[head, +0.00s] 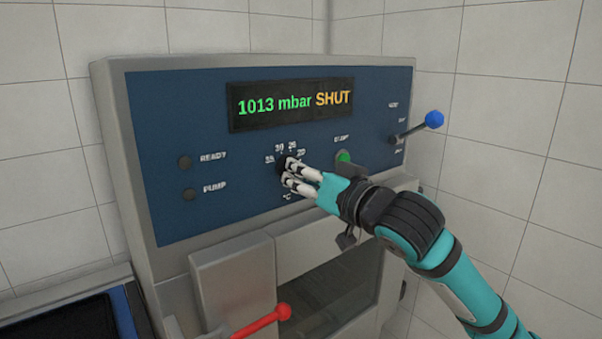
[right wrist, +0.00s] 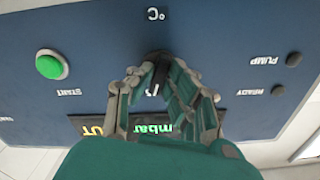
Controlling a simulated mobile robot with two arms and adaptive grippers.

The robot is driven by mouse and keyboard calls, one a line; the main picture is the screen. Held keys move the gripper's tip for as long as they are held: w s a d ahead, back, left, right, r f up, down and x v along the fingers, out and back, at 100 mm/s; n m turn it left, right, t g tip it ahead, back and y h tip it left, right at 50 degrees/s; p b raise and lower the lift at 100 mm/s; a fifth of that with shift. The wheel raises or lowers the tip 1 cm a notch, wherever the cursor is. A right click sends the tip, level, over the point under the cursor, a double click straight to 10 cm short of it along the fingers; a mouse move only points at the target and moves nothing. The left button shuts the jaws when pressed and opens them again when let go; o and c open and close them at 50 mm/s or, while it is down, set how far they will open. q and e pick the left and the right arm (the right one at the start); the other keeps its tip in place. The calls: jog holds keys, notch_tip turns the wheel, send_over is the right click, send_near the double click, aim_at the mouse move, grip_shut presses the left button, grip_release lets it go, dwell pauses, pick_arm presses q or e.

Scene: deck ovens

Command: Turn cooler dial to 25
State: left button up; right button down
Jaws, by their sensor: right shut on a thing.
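The cooler dial (head: 283,166) is a dark knob on the blue front panel, with numbers such as 35, 30, 25 and 20 around its upper side and °C below. My right gripper (head: 290,177) is shut on the dial and covers most of it. In the right wrist view the fingers close on the dark dial (right wrist: 157,62), and the picture is upside down. The pointer's setting cannot be read. My left gripper is not in view.
The display (head: 290,103) reads 1013 mbar SHUT. A green START button (head: 343,157) is right of the dial. A blue-knobbed lever (head: 433,119) is at the right and a red-ended handle (head: 282,312) is below. READY and PUMP lamps (head: 189,194) are dark.

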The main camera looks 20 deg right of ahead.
jog(key=c, duration=1.3)
grip_release()
jog(key=shift+v, duration=3.8)
